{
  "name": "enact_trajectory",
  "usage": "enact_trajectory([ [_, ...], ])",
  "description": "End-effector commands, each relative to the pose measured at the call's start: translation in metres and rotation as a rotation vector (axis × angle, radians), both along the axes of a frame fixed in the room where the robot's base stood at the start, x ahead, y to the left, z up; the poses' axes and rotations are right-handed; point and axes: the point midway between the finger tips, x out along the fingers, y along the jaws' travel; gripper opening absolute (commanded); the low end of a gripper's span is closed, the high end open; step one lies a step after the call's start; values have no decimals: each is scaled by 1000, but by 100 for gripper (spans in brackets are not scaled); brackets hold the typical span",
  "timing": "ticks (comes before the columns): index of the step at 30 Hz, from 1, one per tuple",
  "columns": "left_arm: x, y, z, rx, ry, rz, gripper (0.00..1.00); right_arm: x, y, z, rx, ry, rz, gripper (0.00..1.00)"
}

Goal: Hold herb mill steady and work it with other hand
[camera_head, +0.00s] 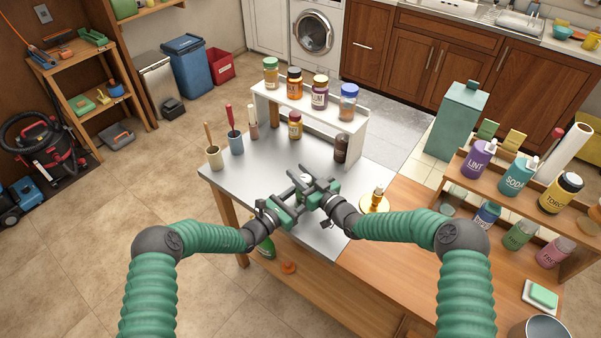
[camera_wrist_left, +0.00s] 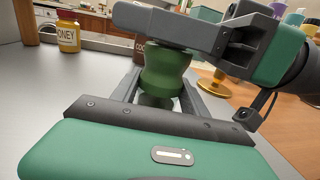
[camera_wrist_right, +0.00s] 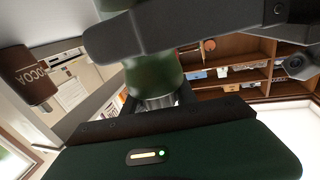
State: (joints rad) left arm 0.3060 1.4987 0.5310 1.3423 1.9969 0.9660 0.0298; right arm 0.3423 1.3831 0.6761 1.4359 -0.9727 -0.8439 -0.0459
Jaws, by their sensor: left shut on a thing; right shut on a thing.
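The green herb mill (camera_wrist_left: 166,72) stands upright between my two grippers over the grey metal tabletop. In the head view only bits of it show, the rest hidden by the fingers. My left gripper (camera_wrist_left: 157,97) is shut on its lower body. My right gripper (camera_head: 315,192) is shut on its upper part, its finger crossing above the left one in the left wrist view. In the right wrist view the mill (camera_wrist_right: 154,75) shows a green body and a metallic band near the fingers.
A white shelf (camera_head: 318,106) with several jars stands behind. A wooden rack (camera_head: 508,197) with several bottles is at right.

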Motion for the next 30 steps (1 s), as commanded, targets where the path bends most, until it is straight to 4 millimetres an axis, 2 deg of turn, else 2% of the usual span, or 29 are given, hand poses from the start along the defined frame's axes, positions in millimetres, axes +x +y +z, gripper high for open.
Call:
enact_trajectory([
  [6, 0, 0, -2, 1, 4, 1, 16, -2, 2, 0, 2, -9, 134, 0],
  [16, -1, 1, -2, 2, 4, 0, 16, -3, 2, 0, 6, -5, 153, 0],
  [17, -1, 1, -2, 2, 4, 0, 16, -3, 2, 0, 6, -5, 153, 35],
  [21, -1, 1, -2, 2, 4, 0, 16, -3, 2, 0, 5, -6, 153, 53],
  [22, -1, 1, -2, 2, 4, 0, 16, -3, 2, 0, 5, -6, 153, 56],
  [30, -1, 0, -2, 2, 4, 0, 16, -3, 2, 0, 5, -6, 153, 56],
])
